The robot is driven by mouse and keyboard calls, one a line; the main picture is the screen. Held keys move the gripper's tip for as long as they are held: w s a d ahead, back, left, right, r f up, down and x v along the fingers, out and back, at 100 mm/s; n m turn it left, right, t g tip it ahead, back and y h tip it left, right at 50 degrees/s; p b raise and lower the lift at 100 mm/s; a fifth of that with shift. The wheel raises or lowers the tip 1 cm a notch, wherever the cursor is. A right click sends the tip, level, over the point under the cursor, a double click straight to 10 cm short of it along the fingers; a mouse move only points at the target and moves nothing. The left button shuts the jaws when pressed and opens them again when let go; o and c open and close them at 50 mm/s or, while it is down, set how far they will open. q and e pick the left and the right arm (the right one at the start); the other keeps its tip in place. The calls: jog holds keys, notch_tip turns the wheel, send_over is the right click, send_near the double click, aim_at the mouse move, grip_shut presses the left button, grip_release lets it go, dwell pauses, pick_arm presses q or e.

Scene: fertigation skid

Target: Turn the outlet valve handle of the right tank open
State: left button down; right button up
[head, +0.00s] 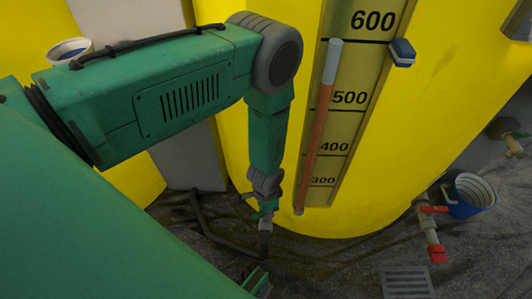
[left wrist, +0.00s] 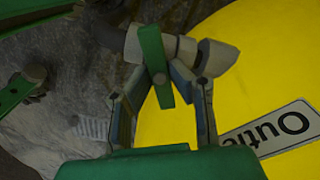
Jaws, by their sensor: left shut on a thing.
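The green outlet valve handle (left wrist: 152,52) sits on a grey valve body with pale pipe ends (left wrist: 178,46) at the yellow tank (left wrist: 260,70). In the left wrist view the handle lies across the pipe. My left gripper (left wrist: 160,82) is shut on the handle, one finger on each side. A label reading "Outle", cut off by the frame, is on the tank (left wrist: 285,128). In the head view my left gripper (head: 265,205) reaches down low beside the yellow tank (head: 450,90) with the level scale; the handle is small and largely hidden there. My right gripper does not show.
A blue bucket (head: 470,195) and a pipe with red valve handles (head: 431,235) stand at the right. A floor grate (head: 407,282) lies at the bottom right. A dark pipe (head: 215,230) runs low near the gripper. The grey floor (head: 330,265) between is open.

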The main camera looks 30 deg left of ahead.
pick_arm(q)
jog(key=n+p, duration=0.1)
jog(key=n, duration=1.1)
jog(key=shift+n, duration=0.4)
dwell(0.3)
jog(key=c, duration=1.5)
grip_release()
jog(key=shift+f, duration=0.1)
